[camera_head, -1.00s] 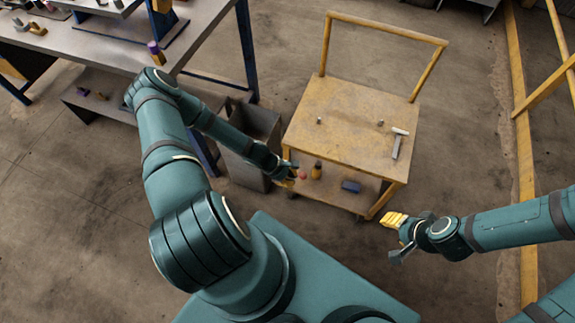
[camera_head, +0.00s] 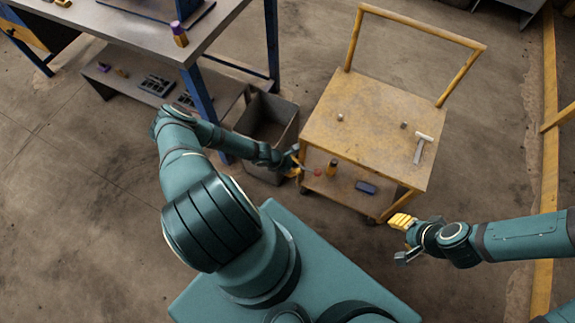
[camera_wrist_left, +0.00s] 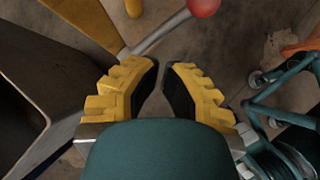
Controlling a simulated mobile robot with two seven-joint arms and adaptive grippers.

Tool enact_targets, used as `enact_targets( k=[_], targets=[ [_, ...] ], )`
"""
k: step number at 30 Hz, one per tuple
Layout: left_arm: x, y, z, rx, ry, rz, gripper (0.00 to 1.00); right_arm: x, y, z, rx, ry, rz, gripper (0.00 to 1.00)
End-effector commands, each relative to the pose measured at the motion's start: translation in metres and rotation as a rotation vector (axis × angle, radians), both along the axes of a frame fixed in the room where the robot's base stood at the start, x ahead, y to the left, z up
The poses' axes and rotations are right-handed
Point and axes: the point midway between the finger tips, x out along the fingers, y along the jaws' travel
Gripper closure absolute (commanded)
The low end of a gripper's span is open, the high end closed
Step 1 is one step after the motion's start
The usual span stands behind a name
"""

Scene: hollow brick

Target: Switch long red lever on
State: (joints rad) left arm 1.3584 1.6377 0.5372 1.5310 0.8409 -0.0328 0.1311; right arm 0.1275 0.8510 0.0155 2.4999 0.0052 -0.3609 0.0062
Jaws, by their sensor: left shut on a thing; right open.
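The long lever, a thin grey rod with a red ball knob (camera_head: 318,172), is at the left front of the yellow cart (camera_head: 350,125), below its top. In the left wrist view, its rod (camera_wrist_left: 165,32) runs up right to the knob, just past my fingertips. My left gripper (camera_head: 297,163) is at the cart's left front corner, left of the knob. Its fingers (camera_wrist_left: 165,68) are nearly together, closed on the lever; the contact itself is not clear. My right gripper (camera_head: 402,222) is open and empty, in front of the cart's right front corner.
A hammer-like tool (camera_head: 422,147) lies on the cart top. A yellow-black item (camera_head: 332,168) and a blue item (camera_head: 366,187) are on its lower level. A grey open bin (camera_head: 282,110) stands left of the cart, near the workbench (camera_head: 130,32).

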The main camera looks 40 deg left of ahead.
Motion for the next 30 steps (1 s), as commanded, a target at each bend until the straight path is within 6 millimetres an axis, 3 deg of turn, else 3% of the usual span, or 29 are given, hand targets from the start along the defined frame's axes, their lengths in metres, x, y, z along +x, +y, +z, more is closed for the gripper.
enact_targets(
  k=[2, 12, 30],
  targets=[
    [0.007, -0.007, -0.014, 0.0, -0.001, -0.003, 1.0, -0.002, 0.0, -0.007, 0.0, 0.003, 0.002, 0.53],
    [0.031, -0.026, -0.028, 0.0, -0.002, -0.002, 1.0, -0.004, 0.001, -0.013, 0.002, 0.01, 0.008, 0.53],
    [0.032, -0.021, -0.03, 0.013, 0.003, -0.002, 1.0, -0.004, 0.001, -0.013, 0.002, 0.01, 0.008, 0.53]
  ],
)
